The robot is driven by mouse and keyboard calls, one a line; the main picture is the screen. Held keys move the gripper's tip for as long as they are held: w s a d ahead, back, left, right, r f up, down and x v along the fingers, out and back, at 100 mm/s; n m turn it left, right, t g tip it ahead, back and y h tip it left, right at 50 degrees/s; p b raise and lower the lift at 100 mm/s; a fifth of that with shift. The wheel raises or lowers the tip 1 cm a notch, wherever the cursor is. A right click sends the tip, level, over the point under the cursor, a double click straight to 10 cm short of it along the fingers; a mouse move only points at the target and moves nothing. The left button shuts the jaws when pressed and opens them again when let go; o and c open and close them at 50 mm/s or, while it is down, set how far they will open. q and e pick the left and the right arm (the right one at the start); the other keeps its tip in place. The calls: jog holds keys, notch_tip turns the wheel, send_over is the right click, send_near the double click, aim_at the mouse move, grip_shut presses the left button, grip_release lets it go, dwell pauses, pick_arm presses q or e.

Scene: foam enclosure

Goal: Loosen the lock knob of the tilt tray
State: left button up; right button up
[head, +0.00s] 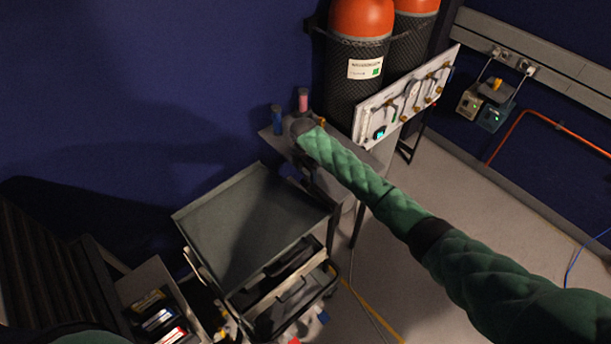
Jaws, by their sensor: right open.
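A wide grey tray (243,202) with a raised rim sits on top of a drawer cart, left of centre in the head view. It looks like the tilt tray, though I cannot be certain. I cannot make out a lock knob; it may be hidden or too small. My right arm, in a green quilted sleeve, reaches in from the right. My right gripper (302,128) is at its dark far end, over a small grey stand beyond the tray's upper right corner. It is open, but its fingers are hard to make out. My left gripper is out of view.
A blue bottle (277,119) and a pink bottle (303,99) stand close to my right gripper. Orange-topped cylinders (361,60) and a white valve panel (407,97) stand behind. Open drawers (290,285) jut from the cart. Floor at right is mostly clear.

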aim_at(307, 178)
notch_tip(307, 178, down, 3)
jog(key=shift+a+f+p, duration=0.15)
jog(key=shift+f+p, duration=0.05)
jog(key=shift+p, duration=0.35)
jog(key=shift+s+d+f, duration=0.1)
jog(key=shift+d+f, duration=0.1)
jog(key=shift+f, duration=0.25)
jog(key=shift+f, duration=0.1)
jog(key=c, duration=1)
